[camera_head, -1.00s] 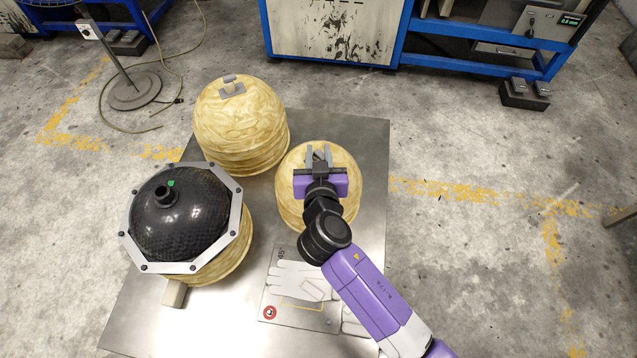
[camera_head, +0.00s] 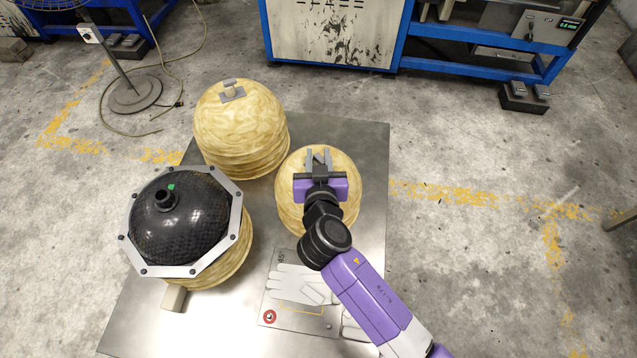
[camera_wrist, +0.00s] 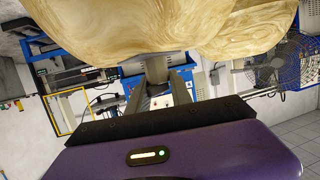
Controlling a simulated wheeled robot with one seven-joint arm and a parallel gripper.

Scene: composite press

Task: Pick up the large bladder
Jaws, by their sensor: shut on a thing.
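A tan, domed, ribbed bladder (camera_head: 285,215) stands on the metal table at the right, partly covered by my arm. My gripper (camera_head: 318,158) is shut on the grey handle on its top, and no gap under the bladder shows. In the wrist view, my gripper (camera_wrist: 157,85) has its fingers at the grey handle (camera_wrist: 155,65) below the tan surface (camera_wrist: 110,30). A bigger-looking tan bladder (camera_head: 240,130) stands free at the back left of the table, with its grey handle (camera_head: 231,91) empty.
A black dome (camera_head: 180,220) with a grey octagonal flange covers another tan bladder at the front left. A blue-framed machine (camera_head: 335,35) stands behind across open floor.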

